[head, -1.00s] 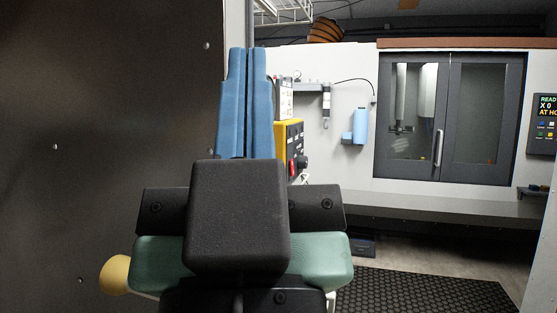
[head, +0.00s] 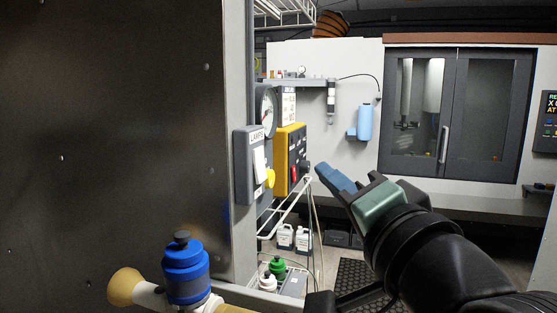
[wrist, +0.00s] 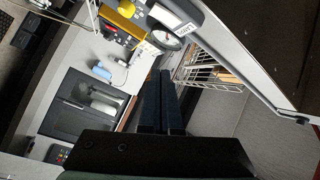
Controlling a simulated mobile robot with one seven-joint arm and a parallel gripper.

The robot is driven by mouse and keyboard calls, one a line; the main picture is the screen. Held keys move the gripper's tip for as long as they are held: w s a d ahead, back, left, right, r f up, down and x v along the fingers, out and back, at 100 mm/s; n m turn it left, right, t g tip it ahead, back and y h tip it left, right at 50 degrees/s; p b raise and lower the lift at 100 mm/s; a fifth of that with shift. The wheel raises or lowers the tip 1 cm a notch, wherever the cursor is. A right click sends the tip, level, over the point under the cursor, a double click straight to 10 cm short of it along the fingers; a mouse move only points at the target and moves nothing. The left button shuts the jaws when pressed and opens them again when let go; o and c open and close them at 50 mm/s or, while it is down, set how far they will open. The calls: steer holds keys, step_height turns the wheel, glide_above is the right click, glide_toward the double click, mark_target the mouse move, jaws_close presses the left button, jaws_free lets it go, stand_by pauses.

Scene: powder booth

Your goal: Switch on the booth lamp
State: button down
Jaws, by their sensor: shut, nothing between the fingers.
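A grey box labelled LAMPS (head: 243,160) is mounted at the edge of the dark panel in the head view. It carries a white plate-like part (head: 260,164) on its face, with a yellow knob (head: 271,178) beside it. I cannot tell the switch's position. In the wrist view the labelled box (wrist: 178,14) shows at the top, partly cut off. My gripper (head: 325,172) has blue fingers, shut and empty, to the right of the box and apart from it, pointing up and left. The fingers also show in the wrist view (wrist: 160,74).
A yellow control box (head: 290,150) with dark and red controls is right behind the lamp box, below a round gauge (head: 265,108). A large dark panel (head: 110,140) fills the left. Bottles (head: 286,236) stand below.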

steer(key=d+m+g+y, duration=0.1)
steer(key=s+f+m+g+y+p, duration=0.1)
steer(key=g, duration=0.1)
steer(key=shift+d+f+m+y, duration=0.25)
steer(key=shift+d+m+y, duration=0.05)
steer(key=shift+d+m, duration=0.1)
steer(key=shift+w, duration=0.15)
steer(key=p, duration=0.4)
glide_toward(266, 175)
steer(key=w, duration=0.4)
steer(key=a, duration=0.1)
steer(key=w+a+p, duration=0.1)
steer(key=shift+a, duration=0.35)
steer(key=shift+f, duration=0.1)
